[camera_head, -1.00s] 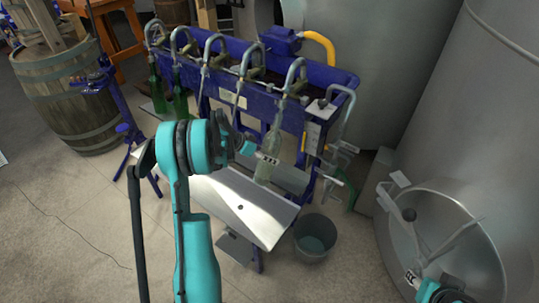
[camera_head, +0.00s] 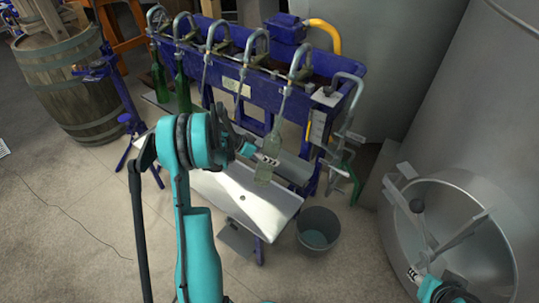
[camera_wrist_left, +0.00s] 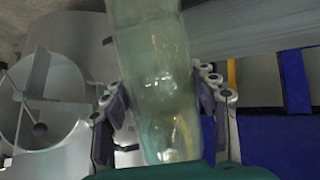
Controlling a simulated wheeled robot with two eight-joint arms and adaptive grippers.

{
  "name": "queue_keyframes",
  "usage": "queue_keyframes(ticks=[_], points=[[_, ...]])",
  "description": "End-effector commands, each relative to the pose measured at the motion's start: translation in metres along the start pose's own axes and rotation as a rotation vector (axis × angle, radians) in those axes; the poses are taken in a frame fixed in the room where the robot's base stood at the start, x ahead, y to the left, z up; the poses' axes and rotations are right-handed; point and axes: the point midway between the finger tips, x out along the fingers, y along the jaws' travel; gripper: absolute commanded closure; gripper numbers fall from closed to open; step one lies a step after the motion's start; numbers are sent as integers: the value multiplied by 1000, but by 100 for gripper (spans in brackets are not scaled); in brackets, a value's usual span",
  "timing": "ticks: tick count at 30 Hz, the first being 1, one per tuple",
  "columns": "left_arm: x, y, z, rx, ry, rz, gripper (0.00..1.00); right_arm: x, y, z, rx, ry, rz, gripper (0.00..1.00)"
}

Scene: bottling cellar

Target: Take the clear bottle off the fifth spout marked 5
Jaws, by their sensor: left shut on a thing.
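The clear bottle (camera_head: 264,174) hangs upright, slightly tilted, below the fifth spout (camera_head: 292,78) of the blue filler. The thin spout tube runs down to its neck; I cannot tell whether the tip is still inside. My left gripper (camera_head: 266,158) is shut around the bottle's body. The bottle also shows in the left wrist view (camera_wrist_left: 155,85), between the two fingers. The mark 5 is not readable. My right gripper (camera_head: 414,275) is at the lower right, apart from the bottle; its fingers are too small to read.
Two green bottles (camera_head: 182,92) hang at the left spouts. A pale sloping tray (camera_head: 235,195) lies below the filler, and a grey bucket (camera_head: 318,228) stands on the floor at its right. A large steel tank (camera_head: 470,130) fills the right side, a wooden barrel (camera_head: 85,105) the left.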

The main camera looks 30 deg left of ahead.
Motion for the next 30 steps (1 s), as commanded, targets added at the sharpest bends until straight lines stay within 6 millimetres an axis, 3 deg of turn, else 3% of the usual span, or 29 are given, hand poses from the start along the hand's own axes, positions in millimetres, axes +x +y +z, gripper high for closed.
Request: queue_keyframes(ticks=[30], points=[[20, 0, 49, 0, 3, 0, 100, 1, 0, 1, 0, 0, 0, 60]])
